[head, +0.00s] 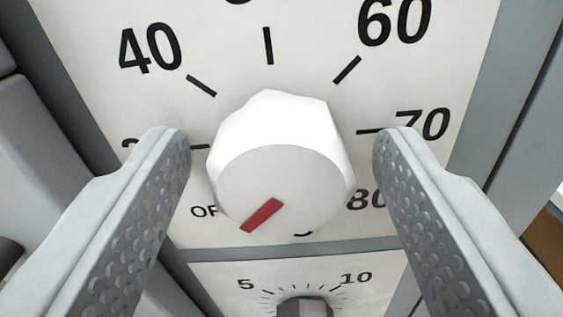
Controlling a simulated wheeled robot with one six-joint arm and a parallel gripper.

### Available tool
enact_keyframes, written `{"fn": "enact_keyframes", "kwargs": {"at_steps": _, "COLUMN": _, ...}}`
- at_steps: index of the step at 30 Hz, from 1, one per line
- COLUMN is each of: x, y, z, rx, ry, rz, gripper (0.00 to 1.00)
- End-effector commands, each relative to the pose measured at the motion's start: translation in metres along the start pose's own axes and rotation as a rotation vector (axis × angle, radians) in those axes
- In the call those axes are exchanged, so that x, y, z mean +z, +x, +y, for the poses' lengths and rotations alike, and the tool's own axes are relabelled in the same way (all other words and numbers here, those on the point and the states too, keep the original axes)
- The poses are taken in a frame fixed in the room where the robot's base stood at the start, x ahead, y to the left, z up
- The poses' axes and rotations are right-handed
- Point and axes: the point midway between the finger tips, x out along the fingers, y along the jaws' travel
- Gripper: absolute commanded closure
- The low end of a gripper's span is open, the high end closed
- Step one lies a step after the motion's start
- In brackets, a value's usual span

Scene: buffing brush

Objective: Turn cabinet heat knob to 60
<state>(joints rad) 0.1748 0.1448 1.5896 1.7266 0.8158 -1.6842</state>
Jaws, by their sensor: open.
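The heat knob (275,165) is a white, faceted knob with a red pointer (262,215) on its face. My gripper (282,145) is open. Its two grey fingers stand on the left and right of the knob, with a gap visible on each side. The fingers hide the number left of the knob and part of the 70.
Below is a second plate with a small grey knob (303,306) and a scale with 5 and 10, cut off by the lower edge. Grey cabinet frame strips (525,70) border the plate. A brown surface (546,240) shows at the far right.

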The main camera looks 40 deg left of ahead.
Motion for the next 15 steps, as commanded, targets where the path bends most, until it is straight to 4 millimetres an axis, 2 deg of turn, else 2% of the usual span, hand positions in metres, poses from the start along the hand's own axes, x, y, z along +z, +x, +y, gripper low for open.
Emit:
{"fn": "enact_keyframes", "kwargs": {"at_steps": 1, "x": 0.0000, "y": -0.0001, "z": 0.0000, "rx": 0.000, "ry": 0.000, "rz": 0.000, "gripper": 0.47}}
{"fn": "enact_keyframes", "kwargs": {"at_steps": 7, "x": 0.0000, "y": -0.0002, "z": 0.0001, "rx": 0.000, "ry": 0.000, "rz": 0.000, "gripper": 0.86}}
{"fn": "enact_keyframes", "kwargs": {"at_steps": 15, "x": 0.0000, "y": -0.0003, "z": 0.0001, "rx": 0.000, "ry": 0.021, "rz": 0.000, "gripper": 0.86}}
